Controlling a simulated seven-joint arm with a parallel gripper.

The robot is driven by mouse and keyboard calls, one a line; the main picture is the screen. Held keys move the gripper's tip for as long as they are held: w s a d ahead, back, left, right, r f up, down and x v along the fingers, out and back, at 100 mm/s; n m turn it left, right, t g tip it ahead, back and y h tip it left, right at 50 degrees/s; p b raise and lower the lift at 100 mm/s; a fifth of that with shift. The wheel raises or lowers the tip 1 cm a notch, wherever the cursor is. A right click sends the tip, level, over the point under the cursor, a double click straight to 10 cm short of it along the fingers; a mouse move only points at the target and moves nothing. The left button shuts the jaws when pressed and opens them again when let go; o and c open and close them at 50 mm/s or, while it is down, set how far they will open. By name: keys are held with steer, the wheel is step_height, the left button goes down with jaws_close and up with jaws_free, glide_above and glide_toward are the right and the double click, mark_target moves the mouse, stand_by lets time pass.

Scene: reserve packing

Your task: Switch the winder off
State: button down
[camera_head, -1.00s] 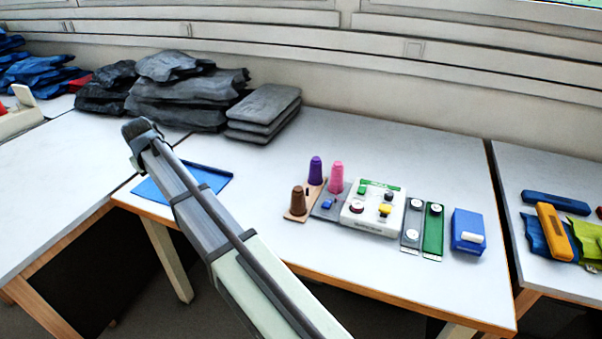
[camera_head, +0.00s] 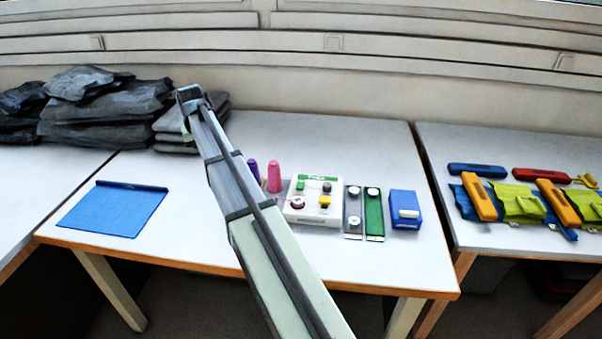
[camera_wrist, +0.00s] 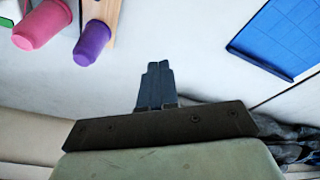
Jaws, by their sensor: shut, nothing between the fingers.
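The winder appears to be the white box (camera_head: 313,215) with a green label, on the middle table. Its top has a green button (camera_head: 300,185), a dark control (camera_head: 327,187), a yellow one (camera_head: 324,201) and a round dark-red one (camera_head: 297,202). I cannot tell whether it is on. A pink cone (camera_head: 274,176) and a purple cone (camera_head: 253,170) stand left of it. Both also show at the upper left of the wrist view. My gripper (camera_wrist: 158,68) is shut and empty, above the table and well away from the box.
Right of the box are a grey strip (camera_head: 353,225), a green strip (camera_head: 374,215) and a blue box (camera_head: 405,205). A blue mat (camera_head: 115,208) lies left. Dark folded stacks (camera_head: 100,125) line the back left. A right-hand table (camera_head: 440,160) holds coloured items.

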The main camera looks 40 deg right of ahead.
steer(key=s+d+r+m+g, duration=0.1)
steer(key=s+d+m, duration=0.35)
steer(key=d, duration=0.95)
steer(key=r+m+g+y, duration=0.1)
steer(key=r+m, duration=0.1)
glide_above(301, 181)
steer(key=shift+w+d+f, duration=0.25)
steer(key=shift+w+d, duration=0.1)
steer(key=shift+d, duration=0.05)
step_height(301, 181, down, 14)
steer(key=shift+f, duration=0.1)
steer(key=shift+f, duration=0.1)
steer(key=shift+s+a+r, duration=0.35)
steer(key=shift+s+a, duration=0.1)
steer(key=shift+r, duration=0.1)
